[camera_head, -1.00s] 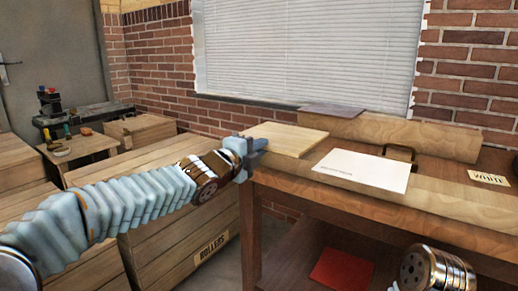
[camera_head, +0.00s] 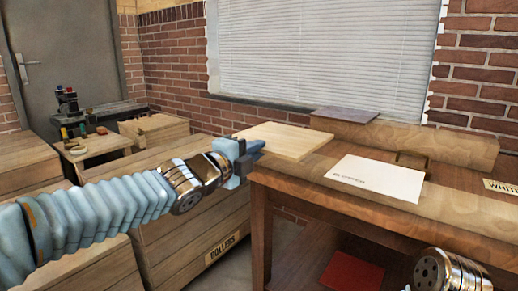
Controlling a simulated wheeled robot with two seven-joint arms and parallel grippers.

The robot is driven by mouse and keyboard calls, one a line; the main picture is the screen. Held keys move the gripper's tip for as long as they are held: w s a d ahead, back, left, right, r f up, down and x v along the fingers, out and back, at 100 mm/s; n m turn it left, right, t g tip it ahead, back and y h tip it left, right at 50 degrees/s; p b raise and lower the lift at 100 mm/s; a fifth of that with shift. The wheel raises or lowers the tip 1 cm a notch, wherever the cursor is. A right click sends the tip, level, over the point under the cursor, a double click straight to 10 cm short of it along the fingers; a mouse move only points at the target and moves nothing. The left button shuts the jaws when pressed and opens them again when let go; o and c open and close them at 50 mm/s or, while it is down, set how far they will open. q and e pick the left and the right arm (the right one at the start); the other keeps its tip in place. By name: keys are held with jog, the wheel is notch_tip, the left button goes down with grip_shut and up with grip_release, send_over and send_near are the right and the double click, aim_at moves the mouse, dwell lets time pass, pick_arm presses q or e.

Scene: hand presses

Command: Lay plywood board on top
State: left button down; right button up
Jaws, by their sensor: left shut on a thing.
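The plywood board (camera_head: 287,141) is a thin, pale, flat wooden sheet left of centre in the head view. My left gripper (camera_head: 252,152) is shut on the board's left edge and holds it about level, near the left end of the wooden table (camera_head: 330,190). Whether the board touches the table there is unclear. A white printed sheet (camera_head: 378,178) lies flat on the tabletop, right of the board. My right arm shows only as a wrist piece at the bottom right; its fingers are out of view.
A wooden beam (camera_head: 430,142) runs along the table's back, with a dark flat plate (camera_head: 345,115) at its left end. A small brass frame (camera_head: 410,160) stands behind the sheet. A red sheet (camera_head: 352,272) lies on the lower shelf. A crate labelled ROLLERS (camera_head: 200,235) stands left of the table.

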pick_arm(q)
jog(key=p+v, duration=0.4)
jog(key=v, duration=1.1)
jog(key=shift+s, duration=0.15)
